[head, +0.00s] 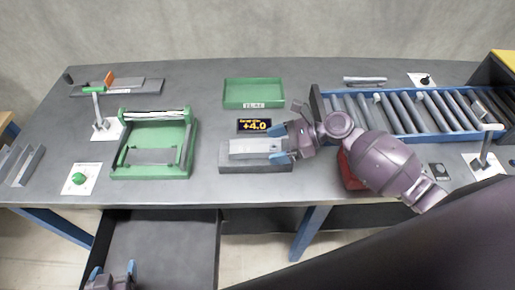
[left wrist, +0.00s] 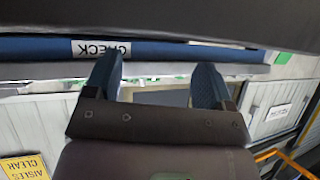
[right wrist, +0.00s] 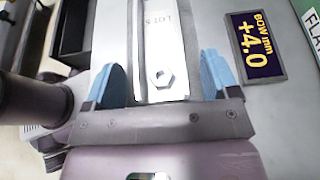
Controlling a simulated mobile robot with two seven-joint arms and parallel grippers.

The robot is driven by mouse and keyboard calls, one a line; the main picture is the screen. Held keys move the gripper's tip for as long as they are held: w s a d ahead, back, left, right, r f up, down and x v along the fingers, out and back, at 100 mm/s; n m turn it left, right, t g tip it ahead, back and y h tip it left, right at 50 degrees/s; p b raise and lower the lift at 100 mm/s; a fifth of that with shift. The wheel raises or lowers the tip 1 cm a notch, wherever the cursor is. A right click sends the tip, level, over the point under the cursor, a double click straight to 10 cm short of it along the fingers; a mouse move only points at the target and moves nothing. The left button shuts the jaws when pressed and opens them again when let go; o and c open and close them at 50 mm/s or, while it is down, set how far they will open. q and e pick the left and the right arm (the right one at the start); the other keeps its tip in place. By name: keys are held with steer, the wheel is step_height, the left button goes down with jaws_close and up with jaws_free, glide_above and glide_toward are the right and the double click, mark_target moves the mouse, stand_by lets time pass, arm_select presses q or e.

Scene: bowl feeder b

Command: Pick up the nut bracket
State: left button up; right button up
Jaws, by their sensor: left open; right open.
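The nut bracket (head: 252,147) is a pale metal strip lying on a grey block (head: 240,167) at the front middle of the bench. In the right wrist view, the bracket (right wrist: 152,48) shows a hex nut and a "LOT 5" marking. My right gripper (head: 280,145) is open at the bracket's right end. In the right wrist view, its blue fingers (right wrist: 160,76) stand on either side of the bracket, with gaps visible. My left gripper (head: 113,271) is open and empty, low at the front left over a dark drawer; it also shows in the left wrist view (left wrist: 157,78).
A "+4.0" display (head: 254,126) and a green tray (head: 253,93) lie behind the block. A green fixture (head: 152,168) stands left. A blue-framed roller conveyor (head: 390,115) is right, and a red bin (head: 350,173) sits under my right arm. Bare bench lies around the block's left.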

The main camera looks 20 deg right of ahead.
steer(key=c, duration=0.9)
steer(key=shift+c, duration=0.7)
steer(key=shift+r, duration=0.55)
step_height(320, 180, up, 19)
steer(key=p, duration=0.3)
